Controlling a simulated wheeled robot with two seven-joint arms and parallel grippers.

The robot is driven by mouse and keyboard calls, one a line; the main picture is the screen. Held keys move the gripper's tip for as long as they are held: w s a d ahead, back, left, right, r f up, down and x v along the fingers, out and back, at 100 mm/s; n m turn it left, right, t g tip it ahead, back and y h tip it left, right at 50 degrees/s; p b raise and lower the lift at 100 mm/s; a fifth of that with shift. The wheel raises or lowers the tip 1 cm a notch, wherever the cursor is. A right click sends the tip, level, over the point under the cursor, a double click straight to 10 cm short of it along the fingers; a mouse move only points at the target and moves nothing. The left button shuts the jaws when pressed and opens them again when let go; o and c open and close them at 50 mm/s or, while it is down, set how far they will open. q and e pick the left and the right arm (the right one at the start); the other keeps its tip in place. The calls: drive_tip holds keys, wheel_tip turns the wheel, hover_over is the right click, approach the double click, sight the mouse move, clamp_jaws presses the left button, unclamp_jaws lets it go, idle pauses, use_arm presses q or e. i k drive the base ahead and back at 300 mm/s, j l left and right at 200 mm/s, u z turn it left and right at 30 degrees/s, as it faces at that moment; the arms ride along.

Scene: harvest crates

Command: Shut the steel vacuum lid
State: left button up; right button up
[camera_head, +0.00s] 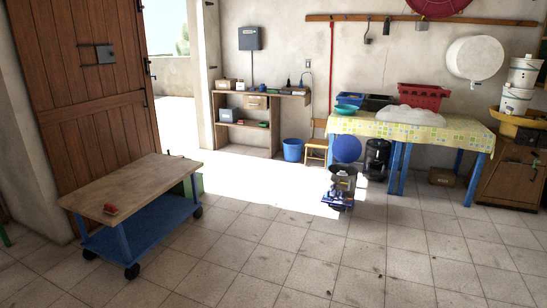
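A small steel vacuum (343,184) stands on the tiled floor right of the middle, in front of the cloth-covered table. Its steel drum looks open at the top, with a dark inside, and blue parts show at its base. A round blue disc (347,149) stands upright just above and behind the drum's rim. It looks like the vacuum's lid tipped open, but the hinge is too small to make out. Neither of my grippers shows in the head view.
A wheeled wooden-topped cart (150,182) with a red object (111,209) stands at the left. A table with a yellow patterned cloth (440,136) is behind the vacuum, with a dark canister (377,158) beneath. A blue bucket (292,149) stands behind left. The front floor is clear.

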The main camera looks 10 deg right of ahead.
sight(347, 148)
drive_tip(key=i, duration=8.2)
drive_tip(key=i+z, duration=0.1)
drive_tip(key=i, duration=0.9)
drive_tip(key=i+j, duration=0.2)
drive_tip(key=i, duration=0.8)
drive_tip(key=z, duration=0.5)
drive_tip(key=i+z, duration=0.1)
drive_tip(key=z, duration=0.85)
drive_tip(key=i+j+z, duration=0.1)
drive_tip(key=z, duration=0.35)
